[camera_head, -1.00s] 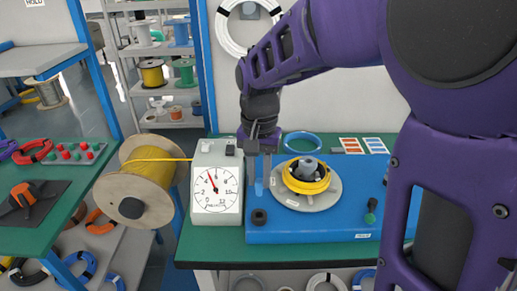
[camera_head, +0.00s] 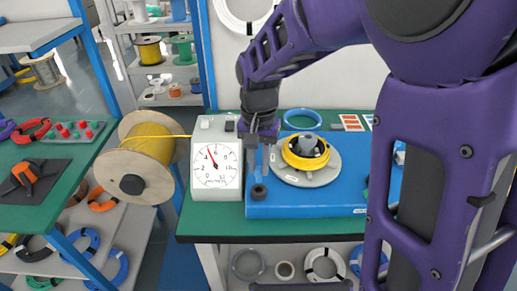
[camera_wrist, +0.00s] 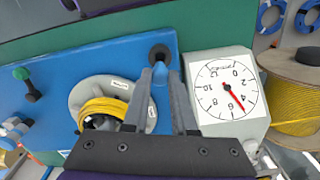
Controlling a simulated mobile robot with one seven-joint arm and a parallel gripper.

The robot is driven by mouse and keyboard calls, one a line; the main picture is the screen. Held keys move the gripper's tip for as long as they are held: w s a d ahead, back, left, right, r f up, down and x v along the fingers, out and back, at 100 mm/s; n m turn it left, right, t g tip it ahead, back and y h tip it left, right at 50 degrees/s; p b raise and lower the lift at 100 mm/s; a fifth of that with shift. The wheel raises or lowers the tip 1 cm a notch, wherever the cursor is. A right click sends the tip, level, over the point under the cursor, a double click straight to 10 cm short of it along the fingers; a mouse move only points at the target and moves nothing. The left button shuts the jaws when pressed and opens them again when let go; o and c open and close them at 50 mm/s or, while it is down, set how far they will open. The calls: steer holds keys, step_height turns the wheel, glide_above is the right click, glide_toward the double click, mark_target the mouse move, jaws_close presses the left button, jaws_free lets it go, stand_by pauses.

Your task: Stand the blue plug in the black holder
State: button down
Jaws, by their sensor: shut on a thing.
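My gripper (camera_head: 259,172) points down over the left part of the blue bench unit (camera_head: 290,205). Its two grey fingers also show in the wrist view (camera_wrist: 161,74). They are shut on the blue plug (camera_wrist: 160,92), a small light-blue piece between them. In the head view the plug is hard to make out against the blue unit. The black holder (camera_head: 259,191), a round black piece, sits on the unit's front left corner. It also shows in the wrist view (camera_wrist: 159,53), just beyond the fingertips. The plug appears apart from the holder, though the height gap cannot be told.
A white dial gauge (camera_head: 215,168) stands close left of my gripper. A grey disc (camera_head: 325,172) with a yellow cable coil (camera_head: 305,158) is to the right. A yellow cable spool (camera_head: 148,160) stands further left, its cable running to the gauge.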

mark_target(259, 175)
steer(key=shift+f, duration=2)
steer(key=shift+f, duration=0.4)
steer(key=c, duration=0.6)
jaws_free()
steer(key=shift+c, duration=0.2)
steer(key=shift+r, duration=0.15)
step_height(259, 175, up, 8)
steer(key=p, duration=0.6)
steer(key=shift+p, duration=0.3)
